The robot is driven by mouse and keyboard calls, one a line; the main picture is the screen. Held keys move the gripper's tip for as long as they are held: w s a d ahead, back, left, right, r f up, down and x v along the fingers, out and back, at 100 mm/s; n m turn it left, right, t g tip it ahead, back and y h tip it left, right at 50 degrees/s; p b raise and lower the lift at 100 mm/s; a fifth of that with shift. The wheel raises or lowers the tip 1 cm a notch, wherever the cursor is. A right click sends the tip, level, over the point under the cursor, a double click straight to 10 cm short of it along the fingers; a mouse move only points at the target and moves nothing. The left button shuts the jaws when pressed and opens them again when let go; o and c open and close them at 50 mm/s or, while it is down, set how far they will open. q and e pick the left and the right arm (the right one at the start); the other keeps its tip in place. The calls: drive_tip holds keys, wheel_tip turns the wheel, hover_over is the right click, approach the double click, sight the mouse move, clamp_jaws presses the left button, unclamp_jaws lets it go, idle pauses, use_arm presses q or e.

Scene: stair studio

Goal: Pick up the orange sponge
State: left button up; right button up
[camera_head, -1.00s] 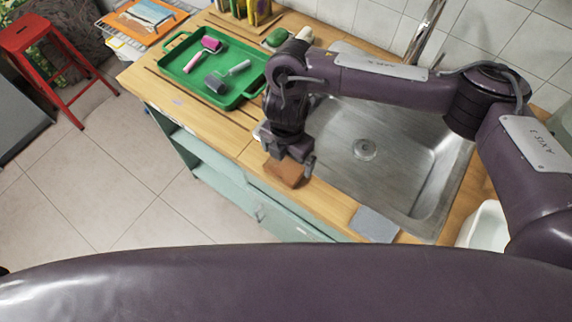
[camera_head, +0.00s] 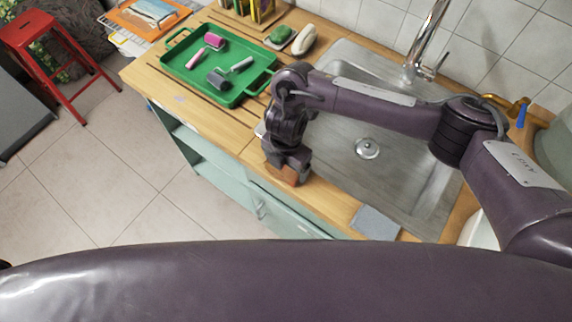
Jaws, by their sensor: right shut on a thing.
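The orange sponge (camera_head: 284,176) is a small brown-orange block on the wooden counter's front strip, in front of the sink. My right gripper (camera_head: 287,170) points down over it and is shut on it. The gripper covers the sponge's upper part, and I cannot tell whether the sponge touches the counter. My left gripper is not in view; a large purple part of mine fills the bottom of the view.
The steel sink (camera_head: 395,185) lies right of the gripper, with a tap (camera_head: 424,45) behind. A green tray (camera_head: 235,97) with two rollers stands at the back left. A grey cloth (camera_head: 376,222) lies right along the front edge. A red stool (camera_head: 45,55) stands far left.

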drive_tip(key=shift+r, duration=0.15)
wheel_tip(320, 180, up, 7)
drive_tip(key=shift+w+r+p, duration=0.15)
drive_tip(key=shift+r+p, duration=0.05)
drive_tip(key=shift+p, duration=0.55)
wheel_tip(320, 180, up, 12)
drive_tip(key=shift+s+r+b, duration=0.15)
drive_tip(key=shift+s+b, duration=0.05)
drive_tip(key=shift+b, duration=0.25)
